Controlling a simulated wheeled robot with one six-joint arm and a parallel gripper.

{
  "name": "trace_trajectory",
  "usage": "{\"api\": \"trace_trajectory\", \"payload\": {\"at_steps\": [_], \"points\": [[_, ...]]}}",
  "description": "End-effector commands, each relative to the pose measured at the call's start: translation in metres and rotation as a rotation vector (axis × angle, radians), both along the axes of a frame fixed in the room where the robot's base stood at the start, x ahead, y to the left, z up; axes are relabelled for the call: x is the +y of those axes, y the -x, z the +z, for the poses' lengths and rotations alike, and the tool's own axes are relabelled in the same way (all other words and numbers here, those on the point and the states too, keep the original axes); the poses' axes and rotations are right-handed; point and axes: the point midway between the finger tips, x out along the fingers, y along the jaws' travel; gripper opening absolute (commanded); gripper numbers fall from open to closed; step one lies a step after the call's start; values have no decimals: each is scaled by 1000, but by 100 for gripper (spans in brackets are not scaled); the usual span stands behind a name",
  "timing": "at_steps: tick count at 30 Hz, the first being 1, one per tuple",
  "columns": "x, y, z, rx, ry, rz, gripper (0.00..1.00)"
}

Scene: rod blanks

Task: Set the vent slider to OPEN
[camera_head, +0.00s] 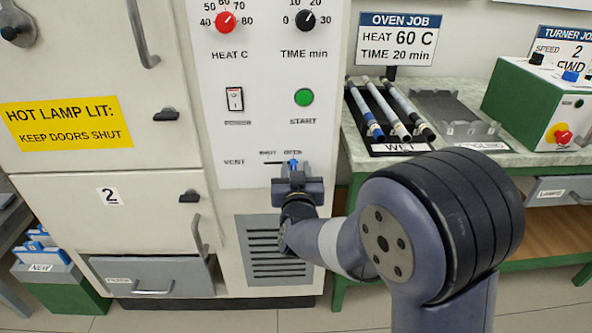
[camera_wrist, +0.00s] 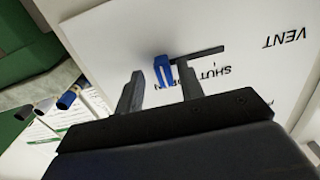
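The vent slider's blue knob (camera_head: 293,164) sits under the OPEN label on the white panel. In the wrist view the knob (camera_wrist: 163,71) stands at the left end of the visible dark slot (camera_wrist: 205,53), away from the SHUT word. That view is turned roughly upside down, and the OPEN word is partly hidden behind a finger. My gripper (camera_head: 291,170) is at the panel just below the slider. In the wrist view my gripper (camera_wrist: 160,76) is open, its two fingers on either side of the knob with visible gaps.
Above the slider are a green START button (camera_head: 303,97), a power switch (camera_head: 235,99) and two dials. A grille (camera_head: 270,262) is below. To the right, a bench holds a WET rack (camera_head: 400,148) with several rods and a green control box (camera_head: 535,100).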

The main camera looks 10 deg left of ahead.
Motion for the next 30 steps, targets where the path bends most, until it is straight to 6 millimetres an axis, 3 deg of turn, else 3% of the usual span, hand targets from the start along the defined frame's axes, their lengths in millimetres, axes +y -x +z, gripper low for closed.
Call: {"api": "trace_trajectory", "payload": {"at_steps": [5,19,30], "points": [[-2,11,1,1,0,2,36],[-21,92,1,0,0,2,36],[-26,105,0,0,0,-2,36]]}}
